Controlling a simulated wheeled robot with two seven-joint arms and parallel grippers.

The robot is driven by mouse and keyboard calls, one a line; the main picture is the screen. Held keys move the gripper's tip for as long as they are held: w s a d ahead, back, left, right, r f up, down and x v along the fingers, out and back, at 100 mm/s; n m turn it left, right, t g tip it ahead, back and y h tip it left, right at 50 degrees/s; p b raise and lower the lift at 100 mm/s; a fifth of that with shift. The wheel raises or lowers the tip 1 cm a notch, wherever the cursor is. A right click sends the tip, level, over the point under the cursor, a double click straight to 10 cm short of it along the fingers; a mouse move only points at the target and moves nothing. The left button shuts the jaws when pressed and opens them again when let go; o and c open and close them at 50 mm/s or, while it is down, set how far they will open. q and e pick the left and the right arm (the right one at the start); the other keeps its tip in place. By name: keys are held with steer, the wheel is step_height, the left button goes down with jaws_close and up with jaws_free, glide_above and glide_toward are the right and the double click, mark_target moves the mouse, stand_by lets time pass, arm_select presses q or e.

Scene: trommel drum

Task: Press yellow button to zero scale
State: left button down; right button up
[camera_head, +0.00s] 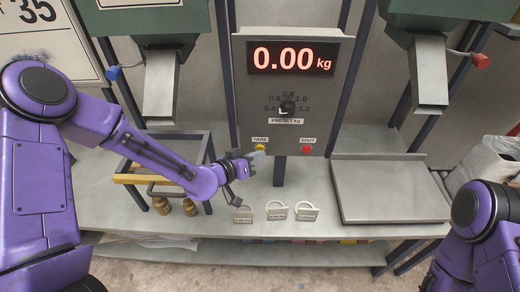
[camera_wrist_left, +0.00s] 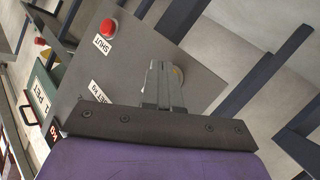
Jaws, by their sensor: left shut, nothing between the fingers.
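The yellow button (camera_head: 260,147) sits under the TARE label on the grey control panel (camera_head: 260,100). The red display (camera_head: 291,59) reads 0.00 kg. My left gripper (camera_head: 259,158) is shut and empty, its fingertips at the button's lower edge in the head view. In the left wrist view the shut fingers (camera_wrist_left: 163,82) point at the panel and partly hide the yellow button (camera_wrist_left: 178,75). I cannot tell whether they touch it. The scale platform (camera_head: 388,186) is bare. My right gripper is out of view.
A red SHUT button (camera_head: 306,149) is right of the yellow one, below a preset knob (camera_head: 287,108). Chutes (camera_head: 161,82) hang on both sides. A white sack (camera_head: 492,160) stands at the right.

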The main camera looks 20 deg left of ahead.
arm_select(q)
steer(key=shift+s+d, duration=0.15)
steer(key=shift+s, duration=0.45)
steer(key=s, duration=0.2)
steer(key=s+d, duration=0.1)
steer(key=s, duration=0.1)
steer(key=shift+s+d, duration=0.2)
steer(key=shift+s, duration=0.2)
stand_by(0.4)
